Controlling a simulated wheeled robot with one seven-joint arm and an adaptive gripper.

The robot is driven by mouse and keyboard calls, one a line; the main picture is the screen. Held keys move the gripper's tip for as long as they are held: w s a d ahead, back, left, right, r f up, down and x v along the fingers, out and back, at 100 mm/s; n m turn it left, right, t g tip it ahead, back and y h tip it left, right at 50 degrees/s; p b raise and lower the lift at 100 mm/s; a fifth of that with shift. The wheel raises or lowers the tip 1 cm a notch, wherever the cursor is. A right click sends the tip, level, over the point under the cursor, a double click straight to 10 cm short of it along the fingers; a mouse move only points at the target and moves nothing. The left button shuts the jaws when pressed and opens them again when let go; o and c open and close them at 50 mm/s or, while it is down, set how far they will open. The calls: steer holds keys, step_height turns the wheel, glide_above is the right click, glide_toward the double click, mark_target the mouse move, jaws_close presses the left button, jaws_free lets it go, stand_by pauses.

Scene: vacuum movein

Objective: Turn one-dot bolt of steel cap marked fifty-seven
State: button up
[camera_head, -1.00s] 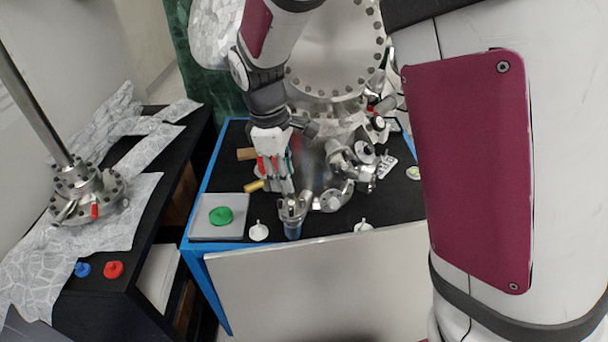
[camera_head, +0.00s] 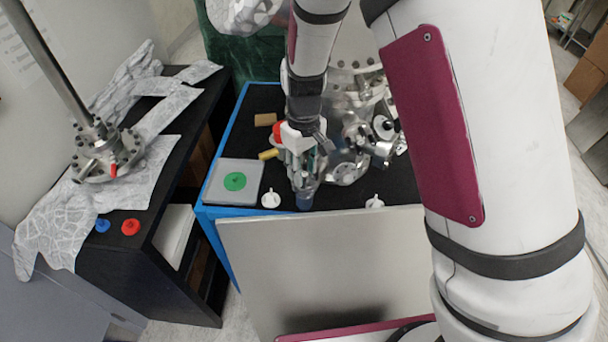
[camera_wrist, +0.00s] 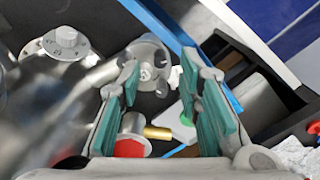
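My gripper (camera_head: 301,166) is low over the blue-edged table in the head view. In the wrist view its teal-padded fingers (camera_wrist: 160,66) stand apart with nothing clearly held between them. A steel flanged cap (camera_wrist: 148,62) shows beyond the fingertips, with a small unclear mark on its face. Another steel cap (camera_wrist: 67,40) with small marks around its face is at the upper left of the wrist view. I cannot read fifty-seven on either cap or pick out a one-dot bolt. In the head view my gripper partly hides the steel fittings near it.
The large steel vessel (camera_head: 358,92) and its fittings (camera_head: 378,140) crowd the right. A black side table (camera_head: 150,240) stands left.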

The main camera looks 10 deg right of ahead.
steer(key=shift+f, duration=1.45)
jaws_close()
steer(key=shift+m, duration=0.3)
steer(key=shift+m+p, duration=0.9)
steer(key=shift+m, duration=1.9)
jaws_free()
